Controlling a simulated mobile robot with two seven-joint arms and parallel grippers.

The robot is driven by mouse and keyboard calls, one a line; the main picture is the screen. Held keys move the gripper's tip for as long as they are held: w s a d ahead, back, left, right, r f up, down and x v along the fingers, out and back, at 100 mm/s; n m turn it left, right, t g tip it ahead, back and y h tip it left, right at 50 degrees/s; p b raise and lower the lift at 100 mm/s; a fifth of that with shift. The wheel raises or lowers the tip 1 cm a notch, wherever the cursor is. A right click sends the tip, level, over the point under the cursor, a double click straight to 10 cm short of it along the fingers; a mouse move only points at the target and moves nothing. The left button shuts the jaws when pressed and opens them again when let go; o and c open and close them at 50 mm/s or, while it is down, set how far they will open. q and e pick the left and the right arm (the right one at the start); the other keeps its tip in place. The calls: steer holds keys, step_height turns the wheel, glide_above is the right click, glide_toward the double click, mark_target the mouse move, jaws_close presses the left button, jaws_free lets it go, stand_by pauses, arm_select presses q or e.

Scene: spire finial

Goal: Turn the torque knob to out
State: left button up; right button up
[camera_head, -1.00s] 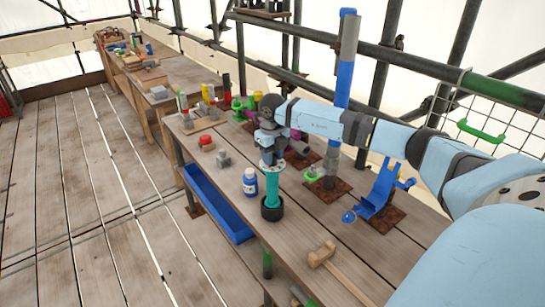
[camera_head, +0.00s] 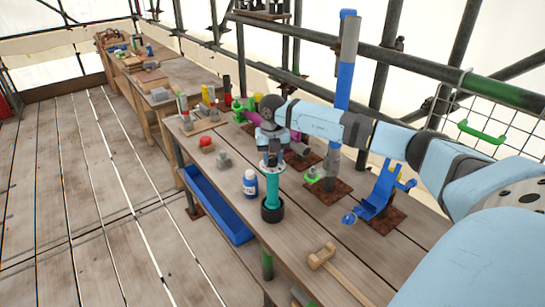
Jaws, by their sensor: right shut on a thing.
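My right arm reaches in from the right, and my right gripper (camera_head: 272,160) points down over a teal upright tool (camera_head: 272,190) with a black round base (camera_head: 272,212). The gripper is shut on the top of this tool, which stands upright on the near edge of the wooden bench. The gripper and wrist hide the tool's top. I cannot make out which part is the torque knob, nor any markings on it. My left gripper is not in view.
A white and blue bottle (camera_head: 250,183) stands just left of the tool. A wooden mallet (camera_head: 322,257) lies nearer on the bench (camera_head: 300,225). A blue stand (camera_head: 378,195) and a blue pole (camera_head: 343,85) are to the right. A blue trough (camera_head: 215,205) hangs along the bench's left side.

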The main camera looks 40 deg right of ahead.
mark_target(273, 157)
steer(key=o, duration=0.9)
steer(key=shift+r, duration=0.1)
step_height(273, 157, up, 14)
steer(key=shift+f+b, duration=0.1)
steer(key=shift+b, duration=0.95)
steer(key=shift+f, duration=0.15)
